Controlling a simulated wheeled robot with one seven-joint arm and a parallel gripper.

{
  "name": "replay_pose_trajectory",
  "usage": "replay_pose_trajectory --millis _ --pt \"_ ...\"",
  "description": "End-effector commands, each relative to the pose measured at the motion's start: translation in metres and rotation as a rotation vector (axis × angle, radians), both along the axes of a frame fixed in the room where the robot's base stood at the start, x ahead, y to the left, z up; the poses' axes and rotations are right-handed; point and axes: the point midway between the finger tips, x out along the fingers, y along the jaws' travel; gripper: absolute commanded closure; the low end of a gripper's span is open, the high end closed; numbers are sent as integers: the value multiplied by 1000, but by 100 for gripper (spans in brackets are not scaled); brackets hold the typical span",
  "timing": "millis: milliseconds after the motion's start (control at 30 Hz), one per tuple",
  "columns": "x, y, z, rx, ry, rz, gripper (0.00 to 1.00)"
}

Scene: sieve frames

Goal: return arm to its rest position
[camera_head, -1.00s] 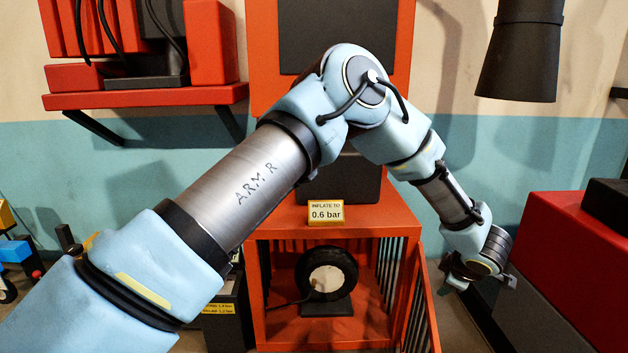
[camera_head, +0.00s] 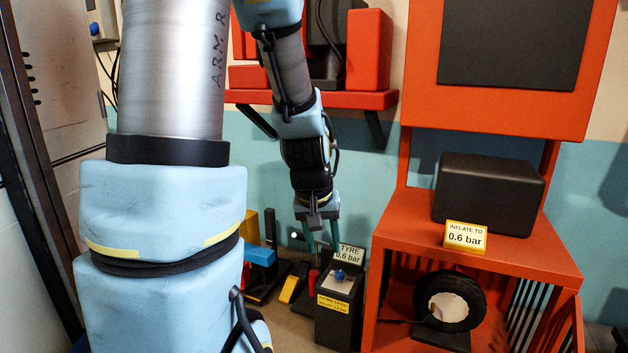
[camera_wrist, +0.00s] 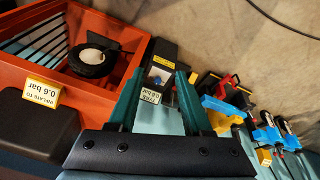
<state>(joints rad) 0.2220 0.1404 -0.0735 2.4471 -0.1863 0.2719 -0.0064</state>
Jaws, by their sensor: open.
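My gripper (camera_head: 322,240) hangs at the end of my light-blue arm, near the middle of the head view, with its teal fingers pointing down. In the wrist view its two teal fingers (camera_wrist: 160,78) are spread apart with nothing held between them. Beyond the fingertips stands a dark box (camera_head: 337,305) with a blue knob and a "TYRE 0.6 bar" sign (camera_head: 350,254). The box also shows in the wrist view (camera_wrist: 164,52), between and past the fingers. The exact gap between fingers and box is hard to tell.
An orange stand (camera_head: 490,246) to the right holds a black box (camera_head: 490,195), an "INFLATE TO 0.6 bar" sign (camera_head: 465,236) and a small tyre (camera_head: 475,292) in its cage. A red shelf (camera_head: 350,100) juts from the wall behind my arm. Coloured tools (camera_head: 262,256) lie left of the gripper.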

Motion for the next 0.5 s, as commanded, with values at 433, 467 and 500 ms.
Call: replay_pose_trajectory --millis 433,467,500 --pt "-61 90 45 122 122 22 50" --pt "-61 90 52 122 122 22 50" --pt "-61 90 60 122 122 22 50"
